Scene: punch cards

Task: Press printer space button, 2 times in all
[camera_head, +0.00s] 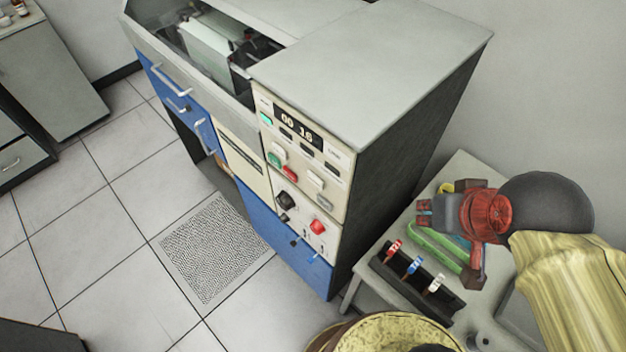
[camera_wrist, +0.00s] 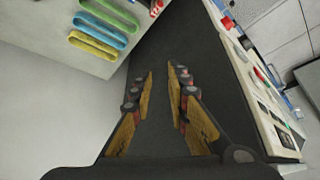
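The machine's dark side wall (camera_head: 400,160) separates panel and gripper. Tiled floor left of the panel is clear.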

